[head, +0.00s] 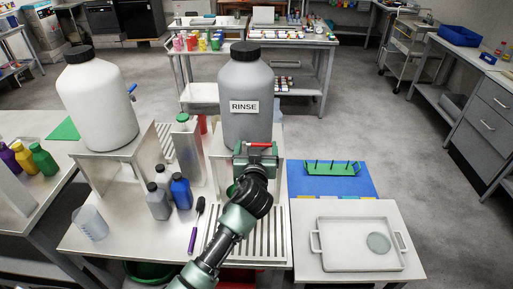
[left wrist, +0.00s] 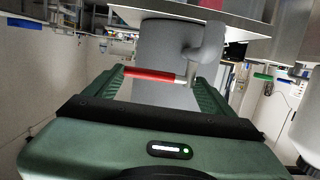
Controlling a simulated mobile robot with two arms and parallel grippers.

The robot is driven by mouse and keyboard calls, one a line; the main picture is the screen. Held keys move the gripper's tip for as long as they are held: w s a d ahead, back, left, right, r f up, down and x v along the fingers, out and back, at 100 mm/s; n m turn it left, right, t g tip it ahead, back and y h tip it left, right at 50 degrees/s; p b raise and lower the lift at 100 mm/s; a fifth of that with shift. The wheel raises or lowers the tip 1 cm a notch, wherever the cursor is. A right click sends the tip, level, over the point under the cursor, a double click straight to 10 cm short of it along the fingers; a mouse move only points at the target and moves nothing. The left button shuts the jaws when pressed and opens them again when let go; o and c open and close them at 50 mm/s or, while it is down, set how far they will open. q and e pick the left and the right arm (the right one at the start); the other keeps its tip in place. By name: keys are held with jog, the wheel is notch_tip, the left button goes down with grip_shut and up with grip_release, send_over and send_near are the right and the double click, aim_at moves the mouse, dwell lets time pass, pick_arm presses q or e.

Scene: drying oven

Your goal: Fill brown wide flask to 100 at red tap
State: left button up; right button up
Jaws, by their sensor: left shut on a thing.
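The red tap handle (head: 259,144) sits at the lower front of the grey tank labelled RINSE (head: 246,85). My left gripper (head: 257,152) is at this tap, shut on the red handle. In the left wrist view the red handle (left wrist: 150,73) lies across between the two fingers of my left gripper (left wrist: 158,84), and the pale tap body (left wrist: 205,50) is just beyond. I cannot make out a brown wide flask; my left arm covers the area under the tap. My right gripper is not in view.
A white tank (head: 97,105) stands on a stand at the left. Grey bottles (head: 158,203), a blue bottle (head: 181,192), a clear beaker (head: 91,223) and a purple-handled brush (head: 195,228) are on the table. A tray (head: 335,262) with a round dish (head: 378,243) lies at the right.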

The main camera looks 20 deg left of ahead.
pick_arm(q)
jog(key=shift+s+a+m+h+p, duration=0.15)
jog(key=shift+s+m+h+p, duration=0.15)
jog(key=shift+m+h+p, duration=0.7)
jog(key=shift+s+a+m+h+p, duration=0.1)
jog(key=shift+s+m+h+p, duration=0.35)
jog(key=shift+h+p, duration=0.85)
jog(key=shift+w+m+p, duration=0.1)
jog(key=shift+m+p, duration=0.15)
jog(key=shift+p, duration=0.1)
jog(key=shift+f, duration=0.1)
jog(key=shift+f, duration=0.1)
dwell(5.1)
